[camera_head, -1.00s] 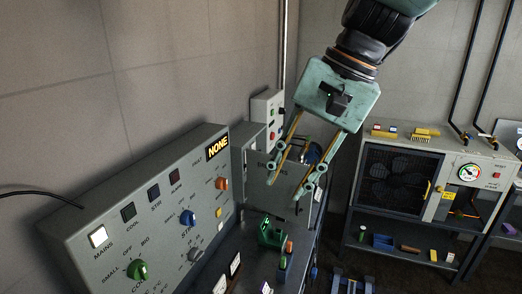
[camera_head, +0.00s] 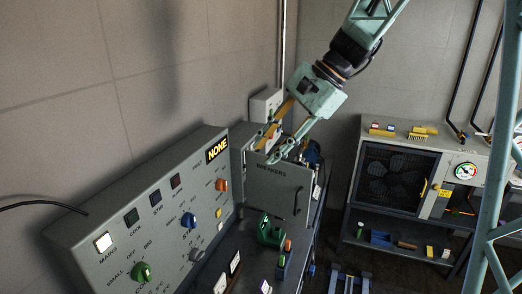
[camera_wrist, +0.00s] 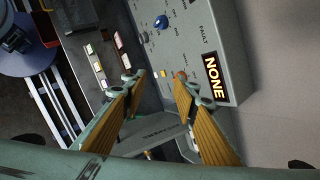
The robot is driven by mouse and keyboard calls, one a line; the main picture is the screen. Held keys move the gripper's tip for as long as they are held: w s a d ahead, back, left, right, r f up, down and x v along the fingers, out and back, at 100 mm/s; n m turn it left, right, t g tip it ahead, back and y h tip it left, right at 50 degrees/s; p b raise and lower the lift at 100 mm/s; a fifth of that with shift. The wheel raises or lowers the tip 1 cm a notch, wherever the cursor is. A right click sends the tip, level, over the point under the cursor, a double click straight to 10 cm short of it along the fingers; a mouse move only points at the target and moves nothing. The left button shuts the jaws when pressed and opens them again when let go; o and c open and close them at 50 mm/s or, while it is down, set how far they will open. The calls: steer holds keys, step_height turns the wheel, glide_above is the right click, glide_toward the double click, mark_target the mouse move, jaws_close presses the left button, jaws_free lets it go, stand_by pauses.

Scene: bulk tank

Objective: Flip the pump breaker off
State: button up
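A grey panel marked BREAKERS (camera_head: 270,184) with a dark handle (camera_head: 297,201) stands out from the grey breaker box (camera_head: 240,139) on the left wall, like a door swung open toward the camera. The breaker switches are hidden behind it, so I cannot tell their positions. My gripper (camera_head: 268,150) is open and empty at the panel's top edge, its fingers pointing down and left. In the wrist view, the marked panel (camera_wrist: 158,131) shows between the two spread fingers of my gripper (camera_wrist: 158,78). I cannot tell whether they touch it.
The control console (camera_head: 140,215) with knobs and a NONE display (camera_head: 217,149) stands in front at left. A small box with buttons (camera_head: 266,103) hangs behind my gripper. A green object (camera_head: 270,231) lies on the bench below. A fan unit (camera_head: 398,175) stands at right.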

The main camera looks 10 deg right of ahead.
steer(key=w+d+f+m+t+y+p, duration=0.1)
steer(key=w+d+f+m+y+p, duration=0.15)
steer(key=w, duration=0.75)
steer(key=w+d+f+m+y+p, duration=0.1)
steer(key=w+d+f+m, duration=0.2)
steer(key=w, duration=0.6)
steer(key=m+t+y+p, duration=0.1)
steer(key=m+t+p, duration=0.3)
steer(key=m, duration=0.3)
glide_toward(259, 151)
steer(key=s+a+r+v, duration=0.1)
steer(key=v, duration=0.4)
steer(key=shift+w+d+f, duration=0.5)
steer(key=shift+w+f, duration=0.1)
steer(key=shift+f, duration=0.1)
steer(key=shift+a+y, duration=0.1)
steer(key=shift+y, duration=0.15)
steer(key=shift+p+x, duration=0.9)
steer(key=shift+x, duration=5.9)
steer(key=shift+w, duration=0.1)
steer(key=c, duration=0.9)
